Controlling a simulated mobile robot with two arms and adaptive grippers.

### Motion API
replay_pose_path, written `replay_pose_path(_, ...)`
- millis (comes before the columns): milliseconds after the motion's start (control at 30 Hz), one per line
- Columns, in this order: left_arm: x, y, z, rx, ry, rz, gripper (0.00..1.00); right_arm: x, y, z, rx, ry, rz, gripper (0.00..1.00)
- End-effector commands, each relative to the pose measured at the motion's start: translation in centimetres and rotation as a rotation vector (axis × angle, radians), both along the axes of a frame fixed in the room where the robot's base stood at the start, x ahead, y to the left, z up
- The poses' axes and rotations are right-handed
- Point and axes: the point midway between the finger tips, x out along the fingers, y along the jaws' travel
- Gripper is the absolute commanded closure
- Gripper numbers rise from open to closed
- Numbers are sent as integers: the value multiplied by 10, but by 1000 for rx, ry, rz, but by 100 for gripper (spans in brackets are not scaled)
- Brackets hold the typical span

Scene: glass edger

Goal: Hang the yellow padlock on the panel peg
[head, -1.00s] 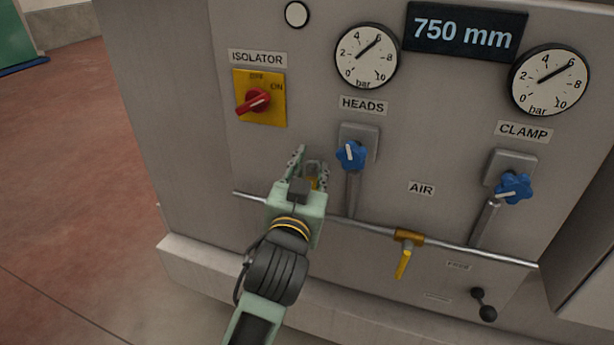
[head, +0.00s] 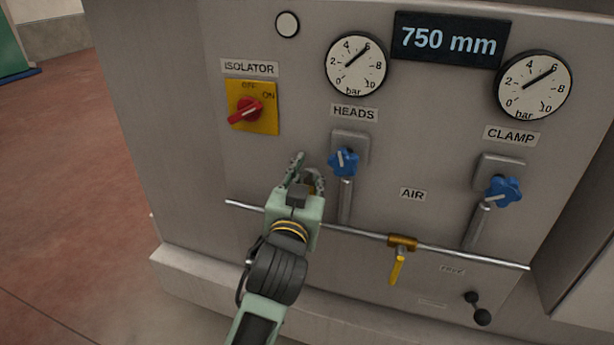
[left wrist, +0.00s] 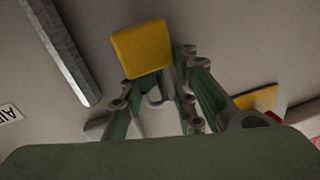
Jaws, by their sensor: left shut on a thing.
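My left gripper (head: 307,172) is in front of the machine panel, below and right of the isolator switch. It is shut on the yellow padlock (left wrist: 142,48). In the left wrist view the padlock's yellow body sticks out beyond the fingers, and its grey shackle (left wrist: 160,97) shows between them. In the head view the fingers hide most of the padlock. I cannot make out the panel peg in either view; it may be hidden behind the gripper. My right gripper is not in view.
The red isolator knob (head: 245,112) is close by on the left. The blue HEADS knob (head: 343,162) is just right of my gripper. A horizontal pipe (head: 358,231) with a yellow-handled valve (head: 398,265) runs below. The blue CLAMP knob (head: 503,192) is further right.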

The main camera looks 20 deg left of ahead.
Motion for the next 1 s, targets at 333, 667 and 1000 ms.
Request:
replay_pose_path(333,1,3,-2,3,7,7,63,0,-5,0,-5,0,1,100)
replay_pose_path(667,0,2,-2,1,5,4,51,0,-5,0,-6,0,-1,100)
replay_pose_path(1000,-25,-2,-2,-1,5,2,51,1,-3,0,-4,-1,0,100)
